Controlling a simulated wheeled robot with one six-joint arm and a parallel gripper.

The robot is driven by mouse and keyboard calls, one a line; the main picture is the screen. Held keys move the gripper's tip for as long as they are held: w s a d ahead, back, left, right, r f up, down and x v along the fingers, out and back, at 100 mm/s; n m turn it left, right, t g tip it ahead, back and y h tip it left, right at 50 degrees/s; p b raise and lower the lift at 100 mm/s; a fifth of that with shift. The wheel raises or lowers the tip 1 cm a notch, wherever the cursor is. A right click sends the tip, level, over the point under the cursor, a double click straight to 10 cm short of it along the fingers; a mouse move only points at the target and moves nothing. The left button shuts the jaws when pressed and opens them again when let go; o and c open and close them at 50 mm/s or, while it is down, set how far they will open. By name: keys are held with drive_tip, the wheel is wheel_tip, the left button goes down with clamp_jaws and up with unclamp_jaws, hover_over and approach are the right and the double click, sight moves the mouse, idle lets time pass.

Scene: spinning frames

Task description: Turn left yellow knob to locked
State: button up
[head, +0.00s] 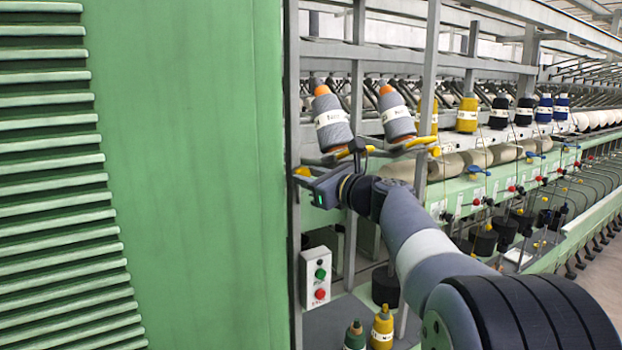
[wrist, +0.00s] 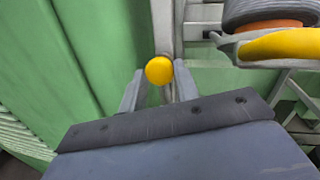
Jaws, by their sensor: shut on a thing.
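The left yellow knob (wrist: 159,70) is round and sits between the two fingers of my gripper (wrist: 159,76) in the wrist view. My gripper is shut on it, with one grey finger on each side. In the head view the knob (head: 303,171) shows as a small yellow piece at the grey post beside the green panel. My gripper (head: 306,181) is there at the end of my arm and partly covers the place. Any locked or unlocked marking on the knob cannot be made out.
A large green panel (head: 190,170) stands close on the left. Two grey bobbins with orange tops (head: 332,122) (head: 397,115) stand on holders just right of my gripper. A control box (head: 317,280) with green and red buttons is below. Frame posts stand close around.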

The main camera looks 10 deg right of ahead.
drive_tip(key=shift+s+a+n+g+h+b, duration=0.15)
drive_tip(key=shift+n+h+b, duration=0.65)
drive_tip(key=shift+n, duration=1.75)
drive_tip(key=shift+w+a+n+g+h+b, duration=0.1)
drive_tip(key=shift+n+h+b, duration=0.3)
drive_tip(key=shift+n+b, duration=1.45)
drive_tip(key=shift+s+a+n+g+h+b, duration=0.25)
drive_tip(key=shift+n+h, duration=0.35)
drive_tip(key=shift+n, duration=2.6)
drive_tip(key=shift+w+d, duration=0.2)
drive_tip(key=o, duration=0.7)
drive_tip(key=shift+r, duration=0.1)
drive_tip(key=shift+s, duration=0.1)
drive_tip(key=b+v, duration=0.3)
drive_tip(key=v, duration=0.7)
drive_tip(key=shift+s, duration=0.35)
